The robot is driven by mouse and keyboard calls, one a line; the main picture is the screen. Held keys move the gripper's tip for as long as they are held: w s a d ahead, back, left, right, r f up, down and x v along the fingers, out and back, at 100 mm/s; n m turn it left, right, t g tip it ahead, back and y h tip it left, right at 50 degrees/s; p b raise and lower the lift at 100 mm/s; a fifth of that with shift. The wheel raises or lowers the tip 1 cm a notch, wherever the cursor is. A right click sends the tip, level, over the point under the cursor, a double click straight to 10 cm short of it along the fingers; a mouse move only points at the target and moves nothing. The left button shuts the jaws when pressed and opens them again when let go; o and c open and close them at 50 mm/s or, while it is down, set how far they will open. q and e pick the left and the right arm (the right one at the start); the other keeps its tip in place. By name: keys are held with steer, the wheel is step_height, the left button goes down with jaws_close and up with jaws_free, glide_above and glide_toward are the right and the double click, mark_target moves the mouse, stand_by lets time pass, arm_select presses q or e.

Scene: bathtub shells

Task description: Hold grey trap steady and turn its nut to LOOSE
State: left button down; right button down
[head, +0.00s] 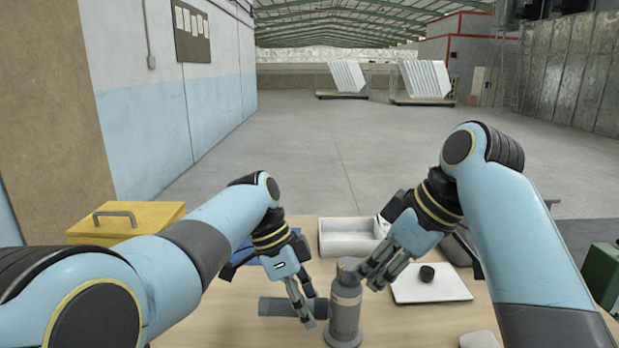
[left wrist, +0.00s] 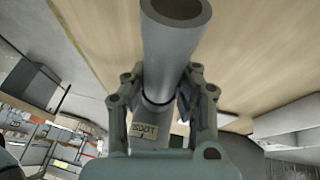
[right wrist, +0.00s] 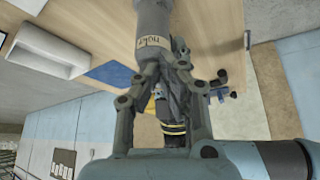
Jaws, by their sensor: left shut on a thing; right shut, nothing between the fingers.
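The grey trap stands on the table, with an upright body (head: 345,312) and a side pipe (head: 275,306) running left. My left gripper (head: 308,308) is shut on the side pipe; in the left wrist view the pipe's open end (left wrist: 180,8) points past the fingers. A tag (left wrist: 143,130) there seems to read LOOSE, upside down. My right gripper (head: 368,279) is shut and empty, close beside the trap's upper right. In the right wrist view, an upside-down label (right wrist: 153,42), seemingly "Hold", is on the grey body just beyond its fingers (right wrist: 170,62). Contact there is unclear.
A white open tray (head: 330,246) stands behind the trap. A white board (head: 445,293) with a black round piece (head: 427,273) lies to the right. A yellow box (head: 125,220) is at the left, and a blue item (head: 242,252) lies behind my left gripper.

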steer(key=shift+s+d, duration=0.2)
step_height(320, 180, up, 6)
stand_by(0.4)
step_height(320, 180, down, 6)
steer(key=w, duration=0.2)
steer(key=shift+d, duration=0.3)
stand_by(0.4)
steer(key=shift+w, duration=0.1)
steer(key=shift+a, duration=0.15)
stand_by(0.5)
